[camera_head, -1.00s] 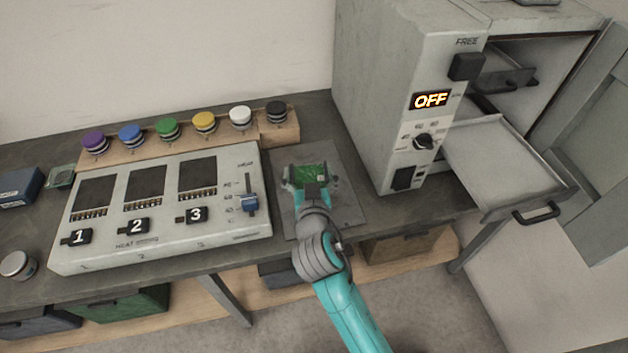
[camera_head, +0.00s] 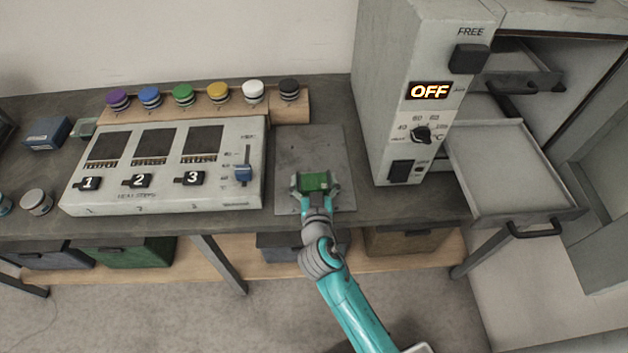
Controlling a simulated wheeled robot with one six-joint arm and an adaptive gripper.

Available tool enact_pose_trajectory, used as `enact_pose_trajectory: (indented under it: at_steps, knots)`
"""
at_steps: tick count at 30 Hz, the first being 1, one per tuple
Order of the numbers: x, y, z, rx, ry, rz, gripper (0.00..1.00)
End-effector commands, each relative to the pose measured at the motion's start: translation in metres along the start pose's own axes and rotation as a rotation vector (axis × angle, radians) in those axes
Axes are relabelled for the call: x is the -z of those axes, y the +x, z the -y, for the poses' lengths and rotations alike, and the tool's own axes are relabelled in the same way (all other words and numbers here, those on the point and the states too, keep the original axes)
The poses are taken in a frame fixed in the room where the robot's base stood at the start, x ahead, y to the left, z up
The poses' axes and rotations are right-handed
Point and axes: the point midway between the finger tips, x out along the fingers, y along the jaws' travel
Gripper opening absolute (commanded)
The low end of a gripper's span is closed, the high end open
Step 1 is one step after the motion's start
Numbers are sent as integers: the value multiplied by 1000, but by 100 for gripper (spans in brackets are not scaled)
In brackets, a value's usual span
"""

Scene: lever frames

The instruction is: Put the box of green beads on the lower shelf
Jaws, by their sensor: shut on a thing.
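The box of green beads (camera_head: 314,181) is a small box with green contents. My gripper (camera_head: 315,188) is shut on it, with a finger at each side, over the grey mat on the table. I cannot tell whether the box touches the mat. A cabinet stands at the right with its door open. Its lower shelf (camera_head: 505,170) is a grey tray pulled out toward the front, with a dark handle, and it is empty. An upper shelf (camera_head: 515,80) sits further in, partly hidden by the cabinet's front panel.
The cabinet's front panel (camera_head: 385,110) with an OFF display stands between my gripper and the shelf. A heat console (camera_head: 235,150) lies to the left, with coloured knobs (camera_head: 183,94) behind it. The grey mat (camera_head: 310,145) is otherwise clear.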

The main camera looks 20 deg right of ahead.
Motion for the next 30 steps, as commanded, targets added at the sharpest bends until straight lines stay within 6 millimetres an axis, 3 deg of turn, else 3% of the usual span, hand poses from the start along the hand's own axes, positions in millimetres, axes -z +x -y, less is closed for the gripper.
enact_pose_trajectory:
  at_steps: [14,15,27,30]
  knots:
    - [-7,1,0,1,0,-1,51]
    - [-7,1,0,0,0,-1,100]
    - [-4,1,0,0,1,-2,100]
    - [-5,-8,1,2,0,0,100]
